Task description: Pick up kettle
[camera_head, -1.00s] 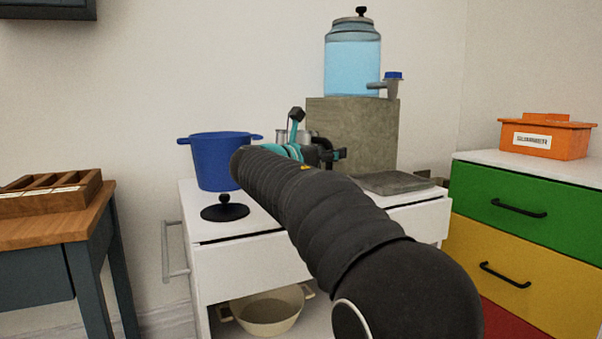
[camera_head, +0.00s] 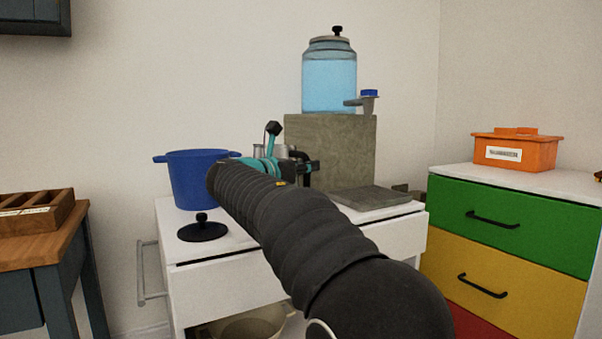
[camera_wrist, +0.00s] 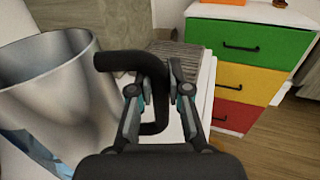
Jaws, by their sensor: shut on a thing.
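The kettle is shiny silver metal with a black handle. In the wrist view its open-topped silver body (camera_wrist: 55,90) fills the left side, and its black handle (camera_wrist: 120,60) reaches between my gripper's fingers. My gripper (camera_wrist: 160,90) is shut on that handle, with one finger on each side. In the head view a little of the kettle's silver body (camera_head: 283,151) shows behind my arm, on or just above the white cabinet, beside the stone block. My arm hides most of it, so I cannot tell whether its base touches the top.
A blue pot (camera_head: 195,182) stands left of the kettle, with a black lid (camera_head: 203,230) in front. A water dispenser (camera_head: 330,80) sits on a stone block (camera_head: 345,150) behind. A grey slab (camera_head: 372,198) lies right. A coloured drawer unit (camera_head: 500,215) carries an orange box (camera_head: 515,152).

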